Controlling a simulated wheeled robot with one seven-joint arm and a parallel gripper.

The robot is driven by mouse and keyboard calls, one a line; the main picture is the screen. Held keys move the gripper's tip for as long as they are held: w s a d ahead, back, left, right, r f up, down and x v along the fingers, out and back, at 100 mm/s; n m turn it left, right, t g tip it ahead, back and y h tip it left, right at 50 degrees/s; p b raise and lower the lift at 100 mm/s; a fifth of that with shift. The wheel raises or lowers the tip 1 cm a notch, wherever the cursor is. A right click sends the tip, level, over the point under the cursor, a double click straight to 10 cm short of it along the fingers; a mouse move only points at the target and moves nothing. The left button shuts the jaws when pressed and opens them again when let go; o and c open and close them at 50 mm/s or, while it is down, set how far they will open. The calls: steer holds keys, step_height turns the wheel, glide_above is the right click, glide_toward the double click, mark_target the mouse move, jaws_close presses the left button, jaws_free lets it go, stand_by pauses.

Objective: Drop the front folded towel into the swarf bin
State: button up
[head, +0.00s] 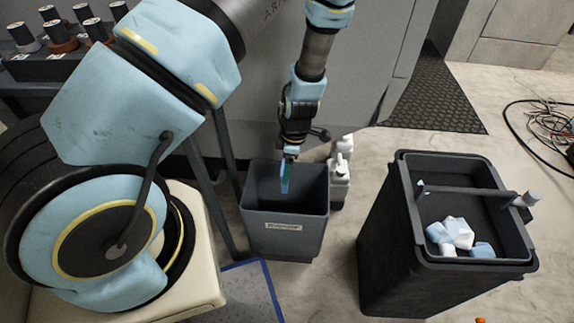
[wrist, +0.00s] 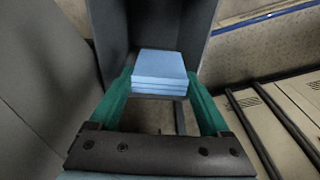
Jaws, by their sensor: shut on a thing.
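My gripper (head: 286,172) points down over the mouth of a grey open bin (head: 285,243) with a white label too small to read. It is shut on a light blue folded towel (wrist: 160,62), which shows as a stack of flat layers between the green fingers in the wrist view. In the head view the towel (head: 284,186) is a small blue strip at the fingertips, at or just inside the bin's opening. I cannot tell which bin is the swarf bin.
A larger dark bin (head: 400,255) stands to the right, with a bar across its top and crumpled white and blue cloths (head: 458,233) inside. White bottles (head: 340,175) stand just behind the grey bin. Cables (head: 555,125) lie on the floor at far right.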

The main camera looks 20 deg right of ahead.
steer(key=shift+f, duration=0.45)
steer(key=o, duration=1)
steer(key=shift+r, duration=0.15)
steer(key=r, duration=0.3)
steer(key=d+r, duration=0.1)
steer(key=r, duration=0.3)
steer(key=r+p, duration=0.1)
steer(key=r, duration=0.2)
steer(key=shift+s+d+r, duration=0.15)
steer(key=shift+s+r, duration=0.1)
steer(key=shift+s, duration=0.1)
